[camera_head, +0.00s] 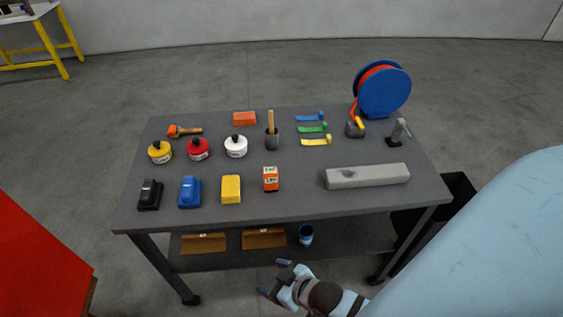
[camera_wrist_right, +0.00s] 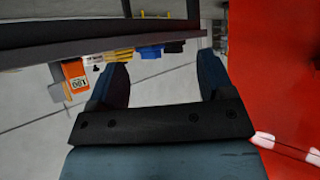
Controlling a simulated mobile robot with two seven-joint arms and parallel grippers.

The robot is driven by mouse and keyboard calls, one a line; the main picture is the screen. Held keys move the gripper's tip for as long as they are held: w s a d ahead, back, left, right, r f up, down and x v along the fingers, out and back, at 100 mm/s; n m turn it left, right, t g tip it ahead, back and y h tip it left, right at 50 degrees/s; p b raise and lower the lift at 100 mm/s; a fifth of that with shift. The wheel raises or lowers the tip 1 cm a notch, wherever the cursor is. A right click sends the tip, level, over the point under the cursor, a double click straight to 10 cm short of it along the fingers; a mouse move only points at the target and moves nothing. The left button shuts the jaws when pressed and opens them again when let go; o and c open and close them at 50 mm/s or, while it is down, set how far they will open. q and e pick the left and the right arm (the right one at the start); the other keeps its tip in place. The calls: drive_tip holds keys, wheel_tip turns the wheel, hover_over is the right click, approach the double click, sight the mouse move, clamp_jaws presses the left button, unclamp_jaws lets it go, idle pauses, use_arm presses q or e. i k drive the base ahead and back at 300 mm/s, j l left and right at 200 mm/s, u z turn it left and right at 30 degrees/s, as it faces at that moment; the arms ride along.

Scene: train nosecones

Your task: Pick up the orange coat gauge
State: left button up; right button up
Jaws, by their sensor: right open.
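The orange coat gauge (camera_head: 271,179), a small upright orange box with a white labelled face, stands on the grey table near its front edge, between a yellow block and a long grey block. It also shows in the right wrist view (camera_wrist_right: 76,84), at the left, outside the fingers. My right gripper (camera_head: 274,278) is open and empty, low in front of the table and below its top, apart from the gauge. Its two fingers also show in the right wrist view (camera_wrist_right: 164,76). My left gripper is not in view.
The yellow block (camera_head: 231,189) and grey block (camera_head: 367,176) flank the gauge. The table's front edge (camera_head: 280,217) lies between my right gripper and the gauge. A light blue surface (camera_head: 490,250) fills the lower right.

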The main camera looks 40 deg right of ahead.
sight(270, 174)
drive_tip(key=z, duration=1.05)
drive_tip(key=u, duration=0.7)
drive_tip(key=l+u, duration=0.3)
drive_tip(key=u, duration=0.15)
drive_tip(key=k+l+u, duration=0.15)
drive_tip(key=u, duration=0.35)
drive_tip(key=k+l, duration=0.25)
drive_tip(key=l, duration=0.2)
